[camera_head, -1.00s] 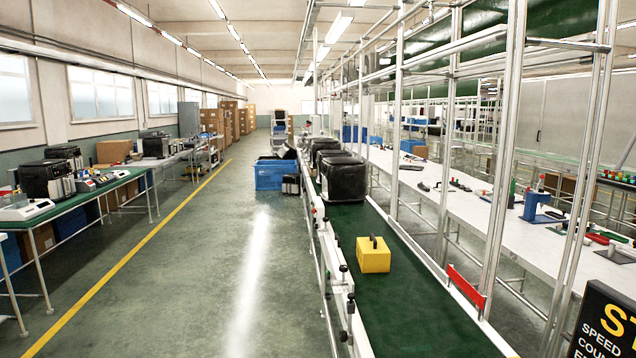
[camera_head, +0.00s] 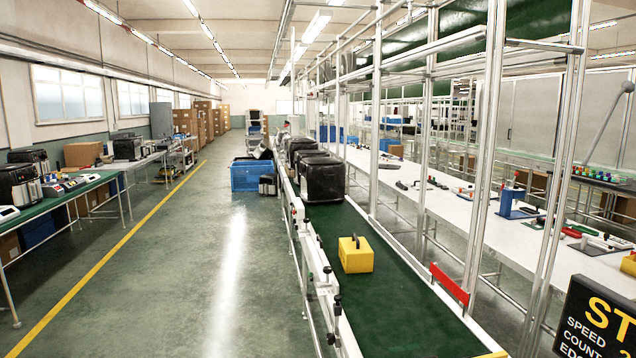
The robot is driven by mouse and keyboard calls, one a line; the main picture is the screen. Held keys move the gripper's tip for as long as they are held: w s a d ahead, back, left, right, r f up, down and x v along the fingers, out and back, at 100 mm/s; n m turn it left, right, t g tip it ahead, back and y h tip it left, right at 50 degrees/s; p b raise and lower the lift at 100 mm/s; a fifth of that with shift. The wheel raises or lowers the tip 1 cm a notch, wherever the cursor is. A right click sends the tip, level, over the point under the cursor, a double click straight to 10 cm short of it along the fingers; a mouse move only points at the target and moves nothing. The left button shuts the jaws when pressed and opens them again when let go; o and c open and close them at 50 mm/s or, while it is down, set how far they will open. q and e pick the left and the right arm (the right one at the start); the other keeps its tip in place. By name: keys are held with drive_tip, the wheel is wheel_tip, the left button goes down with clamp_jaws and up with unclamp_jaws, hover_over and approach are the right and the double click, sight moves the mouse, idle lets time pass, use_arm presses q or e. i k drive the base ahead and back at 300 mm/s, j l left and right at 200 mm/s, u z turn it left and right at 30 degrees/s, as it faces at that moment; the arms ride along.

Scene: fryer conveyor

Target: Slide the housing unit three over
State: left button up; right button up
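Several black housing units (camera_head: 323,180) stand in a row at the far part of the green conveyor belt (camera_head: 400,315). The nearest one is large and boxy, and the ones behind it are partly hidden by it. A yellow box with a dark handle (camera_head: 356,258) sits alone on the belt, nearer to me and apart from the black units. Which unit is number three I cannot tell. Neither of my grippers shows in the view.
A metal frame with upright posts (camera_head: 484,160) runs along the belt's right side, with a red bar (camera_head: 449,284) on it. A black sign (camera_head: 597,320) stands at the lower right. A blue crate (camera_head: 251,175) is on the floor left of the conveyor. The aisle is clear.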

sight(322, 180)
drive_tip(key=i+j+u, duration=0.35)
drive_tip(key=i+j, duration=0.8)
drive_tip(key=i, duration=2.15)
drive_tip(key=i+j, duration=0.15)
drive_tip(key=i, duration=2.2)
drive_tip(key=i+z, duration=0.1)
drive_tip(key=i, duration=0.4)
drive_tip(key=i+j+z, duration=0.15)
drive_tip(key=i, duration=0.4)
drive_tip(key=i+j+z, duration=0.1)
drive_tip(key=i, duration=0.4)
drive_tip(key=i+j+z, duration=0.15)
drive_tip(key=i+j, duration=0.15)
drive_tip(key=i, duration=0.2)
